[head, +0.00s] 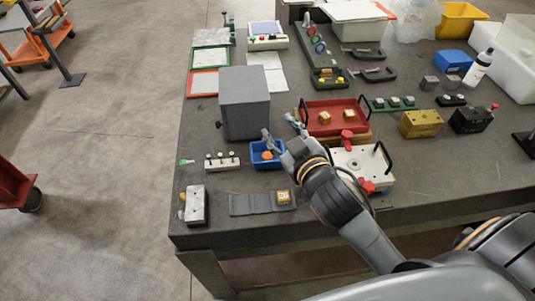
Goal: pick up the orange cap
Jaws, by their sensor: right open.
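The orange cap (267,155) lies inside a small blue tray (257,165) near the front left part of the dark table. My right gripper (279,138) is open, its two fingers spread over the back right of the tray. The left finger reaches over the tray close to the cap, and the other finger points toward the red tray. The cap is not between closed fingers. I cannot tell how high the gripper is above the cap. My left gripper is not in view.
A grey box (245,103) stands just behind the blue tray. A red tray (338,116) with handles is behind right, and a white plate fixture (362,166) with red clamps is to the right. A row of small knobs (221,163) sits left.

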